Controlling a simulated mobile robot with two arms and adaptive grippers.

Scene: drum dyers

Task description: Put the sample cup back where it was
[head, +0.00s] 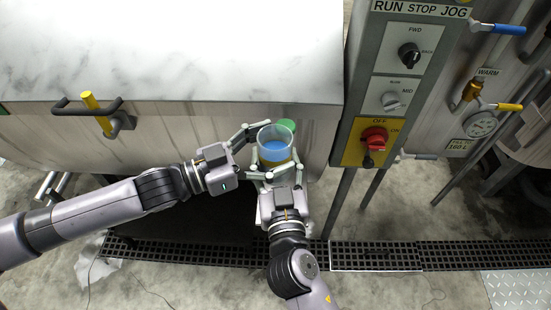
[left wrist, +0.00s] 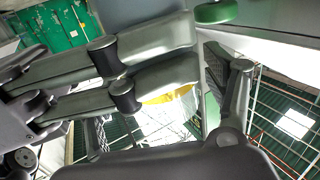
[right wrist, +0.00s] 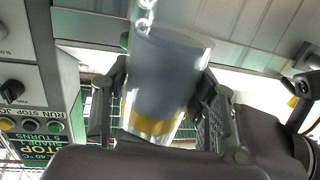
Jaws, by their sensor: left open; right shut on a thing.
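The sample cup (head: 275,137) is clear, with blue inside and a yellow band low on it. It stands upright between my two grippers, in front of the steel vat. My right gripper (head: 274,172) is shut on the cup from the near side. In the right wrist view the cup (right wrist: 168,75) sits between the fingers. My left gripper (head: 254,150) is open, its fingers close around the cup's left side; I cannot tell whether they touch it. In the left wrist view, part of the yellow band (left wrist: 168,97) shows behind a finger. The place for the cup cannot be made out.
A green round part (head: 288,124) is just behind the cup. The steel vat (head: 170,140) has a yellow-and-black handle (head: 92,103) at left. A control panel (head: 385,90) with knobs and a red switch stands close on the right. A drain grate (head: 375,256) crosses the floor.

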